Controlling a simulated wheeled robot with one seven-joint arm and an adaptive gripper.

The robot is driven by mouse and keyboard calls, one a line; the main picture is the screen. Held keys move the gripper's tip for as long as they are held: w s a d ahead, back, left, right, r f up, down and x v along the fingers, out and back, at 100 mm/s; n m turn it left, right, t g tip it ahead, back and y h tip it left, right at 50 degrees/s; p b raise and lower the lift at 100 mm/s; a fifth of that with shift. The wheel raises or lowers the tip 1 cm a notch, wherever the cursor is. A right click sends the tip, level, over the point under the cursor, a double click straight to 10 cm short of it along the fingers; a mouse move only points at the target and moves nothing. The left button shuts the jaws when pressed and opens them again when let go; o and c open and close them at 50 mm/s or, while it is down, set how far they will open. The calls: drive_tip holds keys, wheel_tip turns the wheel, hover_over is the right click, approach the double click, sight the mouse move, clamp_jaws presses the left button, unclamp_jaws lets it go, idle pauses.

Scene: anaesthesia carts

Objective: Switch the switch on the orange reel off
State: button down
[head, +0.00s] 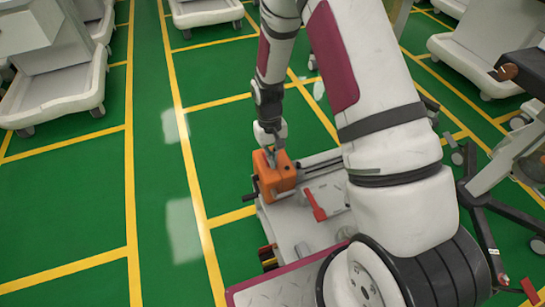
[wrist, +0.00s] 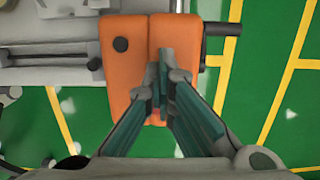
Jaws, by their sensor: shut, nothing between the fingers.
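The orange reel (head: 280,182) is a boxy orange unit on the left end of a grey cart top in the head view. In the wrist view the reel (wrist: 122,72) fills the upper middle, with a dark seam down it and a round black knob (wrist: 121,44) on its left half. My gripper (head: 271,158) points down at the reel's top. In the wrist view my gripper (wrist: 163,75) is shut and empty over the right half. Its fingers cover part of the reel. I cannot make out the switch clearly; whether the fingertips touch the reel is unclear.
A black handle (wrist: 222,29) sticks out from the reel's right side in the wrist view. A red-handled tool (head: 315,205) lies on the grey cart top (head: 290,228). Other carts stand around; green floor (head: 75,205) on the left is clear.

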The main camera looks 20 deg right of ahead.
drive_tip(key=shift+w+d+f, duration=0.1)
drive_tip(key=shift+w+f, duration=0.15)
drive_tip(key=shift+r, duration=0.3)
drive_tip(key=s+r+t+p, duration=0.1)
drive_tip(key=s+r+p, duration=0.4)
drive_tip(key=r, duration=1.2)
drive_tip(key=s+r+p, duration=0.1)
drive_tip(key=s+r, duration=0.8)
drive_tip(key=r, duration=0.9)
drive_tip(key=s+r+t, duration=0.1)
drive_tip(key=s+r, duration=0.2)
drive_tip(key=s, duration=0.6)
drive_tip(key=s+r+t, duration=0.1)
drive_tip(key=s+r, duration=0.2)
drive_tip(key=s, duration=0.7)
wheel_tip(320, 180, up, 19)
drive_tip(key=t+p, duration=0.2)
drive_tip(key=p, duration=1.4)
drive_tip(key=shift+d+t+p, duration=0.15)
drive_tip(key=shift+t+p, duration=0.2)
drive_tip(key=shift+t, duration=0.05)
